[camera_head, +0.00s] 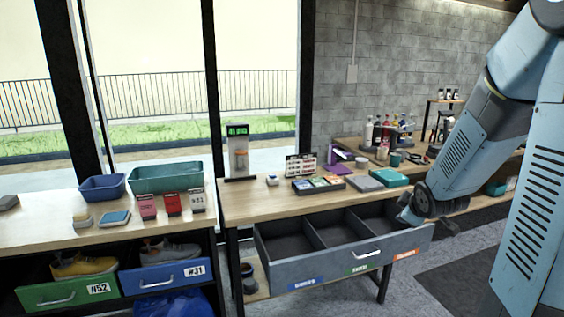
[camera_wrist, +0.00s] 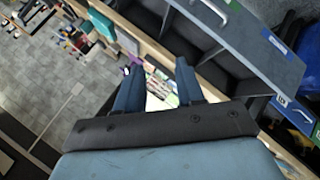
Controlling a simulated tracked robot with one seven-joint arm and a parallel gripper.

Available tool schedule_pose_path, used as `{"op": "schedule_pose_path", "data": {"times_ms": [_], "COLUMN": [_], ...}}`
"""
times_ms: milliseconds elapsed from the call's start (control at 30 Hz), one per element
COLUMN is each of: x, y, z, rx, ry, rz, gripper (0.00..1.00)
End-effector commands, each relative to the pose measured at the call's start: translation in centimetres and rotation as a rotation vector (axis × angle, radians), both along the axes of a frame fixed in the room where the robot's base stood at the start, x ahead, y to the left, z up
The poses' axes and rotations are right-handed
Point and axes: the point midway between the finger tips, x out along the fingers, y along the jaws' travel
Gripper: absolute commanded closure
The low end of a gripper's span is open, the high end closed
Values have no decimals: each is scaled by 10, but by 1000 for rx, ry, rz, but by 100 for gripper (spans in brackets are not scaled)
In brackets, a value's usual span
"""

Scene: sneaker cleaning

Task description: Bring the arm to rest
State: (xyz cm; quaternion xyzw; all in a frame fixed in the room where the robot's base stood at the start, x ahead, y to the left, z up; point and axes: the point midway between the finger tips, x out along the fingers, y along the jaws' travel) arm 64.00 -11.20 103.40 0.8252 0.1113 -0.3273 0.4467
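My arm reaches in from the right in the head view, bent at the elbow. My gripper (camera_head: 408,215) hangs by the right end of the open drawer (camera_head: 345,265); its fingers are small and hard to make out there. In the wrist view my gripper (camera_wrist: 158,75) shows two dark blue fingers spread apart with nothing between them. The drawer (camera_wrist: 265,55) lies beyond the fingers at the upper right. I cannot tell whether the gripper touches the drawer.
The open drawer has three compartments that look empty and juts out from the workbench (camera_head: 265,205). A left bench (camera_head: 50,225) holds bins and cards above a green drawer (camera_head: 70,290) and a blue drawer (camera_head: 165,274) with shoes. Bottles (camera_head: 377,132) stand at the back. Floor is clear at lower right.

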Motion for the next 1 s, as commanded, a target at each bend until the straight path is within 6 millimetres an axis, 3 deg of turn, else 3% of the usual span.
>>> {"op": "schedule_pose_path", "data": {"times_ms": [100,500,800,1000], "x": [-18,-101,-181,-228], "y": [9,48,84,103], "z": [27,91,126,138], "rx": [69,339,544,642], "ry": [19,113,205,266], "rz": [-85,-366,-552,-640], "gripper": [62,62,62,62]}}
